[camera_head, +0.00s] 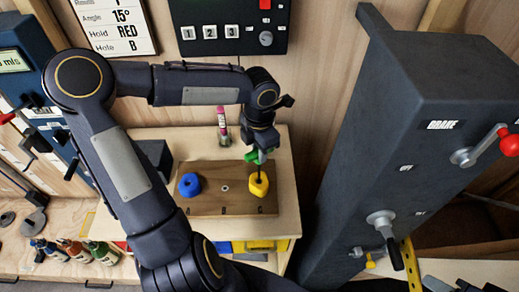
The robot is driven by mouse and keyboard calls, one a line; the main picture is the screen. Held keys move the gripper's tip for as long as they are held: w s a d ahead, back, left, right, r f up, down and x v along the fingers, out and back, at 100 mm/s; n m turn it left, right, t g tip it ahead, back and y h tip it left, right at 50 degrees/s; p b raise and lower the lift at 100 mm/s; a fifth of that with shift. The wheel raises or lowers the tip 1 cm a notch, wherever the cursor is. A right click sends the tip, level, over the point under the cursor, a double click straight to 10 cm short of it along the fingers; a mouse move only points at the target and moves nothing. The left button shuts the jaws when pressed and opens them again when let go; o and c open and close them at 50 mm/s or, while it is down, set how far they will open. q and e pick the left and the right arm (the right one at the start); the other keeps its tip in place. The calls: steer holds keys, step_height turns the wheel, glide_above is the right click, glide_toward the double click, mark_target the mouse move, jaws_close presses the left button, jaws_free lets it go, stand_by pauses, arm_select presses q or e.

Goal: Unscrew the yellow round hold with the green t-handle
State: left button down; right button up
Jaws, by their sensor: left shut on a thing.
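The yellow round hold (259,184) sits at the right end of a brown wooden board on the small table. The green t-handle (251,157) stands over it, its thin dark shaft reaching down to the middle of the hold. My left gripper (262,146) points down above the hold and is shut on the green t-handle, partly covering it. Whether the tip is seated in the hold is too small to tell. My right gripper is out of view.
A blue hold (190,185) sits at the left of the brown board (225,207). A pink-and-dark upright tool (223,127) stands behind the board. A large dark grey block with levers (370,150) stands close on the right. Several bottles (75,250) stand at lower left.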

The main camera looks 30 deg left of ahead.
arm_select(q)
steer(key=c, duration=1.8)
jaws_free()
steer(key=shift+c, duration=0.2)
jaws_close()
steer(key=shift+f, duration=0.5)
